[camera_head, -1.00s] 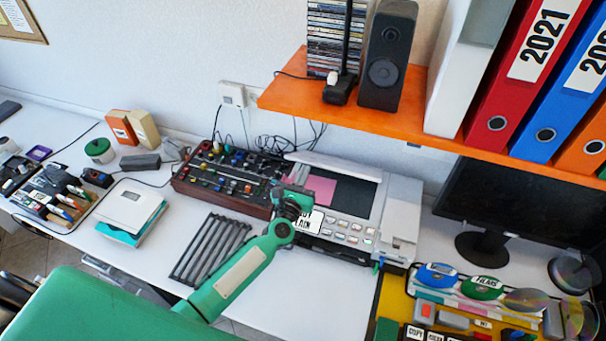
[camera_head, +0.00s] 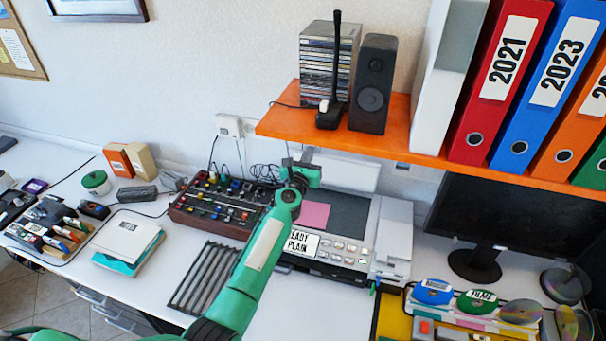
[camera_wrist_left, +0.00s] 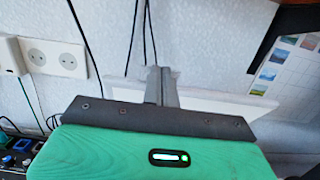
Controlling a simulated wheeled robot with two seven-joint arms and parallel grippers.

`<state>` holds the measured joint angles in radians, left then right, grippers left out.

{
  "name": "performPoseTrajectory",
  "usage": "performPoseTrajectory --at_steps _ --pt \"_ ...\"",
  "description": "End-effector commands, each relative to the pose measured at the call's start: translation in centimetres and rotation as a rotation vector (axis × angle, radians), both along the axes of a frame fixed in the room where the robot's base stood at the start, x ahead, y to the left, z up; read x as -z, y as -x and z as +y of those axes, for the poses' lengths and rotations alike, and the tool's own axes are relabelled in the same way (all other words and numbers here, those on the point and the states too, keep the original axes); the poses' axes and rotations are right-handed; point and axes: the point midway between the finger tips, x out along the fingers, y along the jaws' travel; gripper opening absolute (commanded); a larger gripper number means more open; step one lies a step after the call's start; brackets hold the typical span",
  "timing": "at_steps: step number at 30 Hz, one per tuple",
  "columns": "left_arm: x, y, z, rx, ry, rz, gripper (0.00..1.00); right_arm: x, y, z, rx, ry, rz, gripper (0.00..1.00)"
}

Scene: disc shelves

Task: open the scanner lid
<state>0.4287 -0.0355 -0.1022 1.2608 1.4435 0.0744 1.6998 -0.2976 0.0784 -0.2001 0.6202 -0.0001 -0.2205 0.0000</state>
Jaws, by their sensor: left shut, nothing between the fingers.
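The scanner (camera_head: 391,232) is a grey-white machine on the desk, with its dark glass (camera_head: 346,213) exposed and a pink sheet (camera_head: 314,215) on it. Its white lid (camera_head: 350,177) stands raised at the back edge, near the wall. My left gripper (camera_head: 302,156) is shut and empty, at the lid's left end above the scanner's back left corner. In the left wrist view the shut fingers (camera_wrist_left: 161,84) are in front of the white lid (camera_wrist_left: 235,109); I cannot tell whether they touch it. My right gripper is out of view.
A mixer panel (camera_head: 218,208) with knobs stands left of the scanner. The orange shelf (camera_head: 280,122) with a speaker (camera_head: 372,84) hangs above it. A monitor (camera_head: 478,215) is on the right. Cables run down the wall behind. A "READY PLAIN" label (camera_head: 299,242) is at the scanner's front.

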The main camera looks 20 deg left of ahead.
Motion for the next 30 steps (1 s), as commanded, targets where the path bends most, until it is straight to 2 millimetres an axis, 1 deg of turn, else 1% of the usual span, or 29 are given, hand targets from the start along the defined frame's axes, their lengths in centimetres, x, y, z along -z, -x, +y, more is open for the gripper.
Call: performPoseTrajectory --at_steps 1,2,5,9,12,16,30 --pt "-0.4 -0.9 -0.1 0.001 0.004 -0.001 0.0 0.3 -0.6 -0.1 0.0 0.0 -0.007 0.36" --pt "-0.5 -1.3 -0.1 0.001 0.004 -0.001 0.0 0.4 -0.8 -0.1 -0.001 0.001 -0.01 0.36" --pt "-1.1 -2.6 -0.2 0.0 0.003 0.0 0.0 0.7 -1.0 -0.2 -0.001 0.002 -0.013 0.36" --pt "-1.7 -4.1 -0.1 0.0 0.0 -0.001 0.0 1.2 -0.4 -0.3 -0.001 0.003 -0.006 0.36" --pt "-1.8 -4.7 -0.1 0.0 -0.002 0.0 0.0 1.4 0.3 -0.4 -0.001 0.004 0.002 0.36" --pt "-2.1 -5.2 -0.2 0.0 -0.002 0.0 0.0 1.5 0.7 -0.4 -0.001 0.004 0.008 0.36" --pt "-2.1 -5.4 -0.2 0.0 -0.001 0.0 0.0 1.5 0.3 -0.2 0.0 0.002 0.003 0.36"
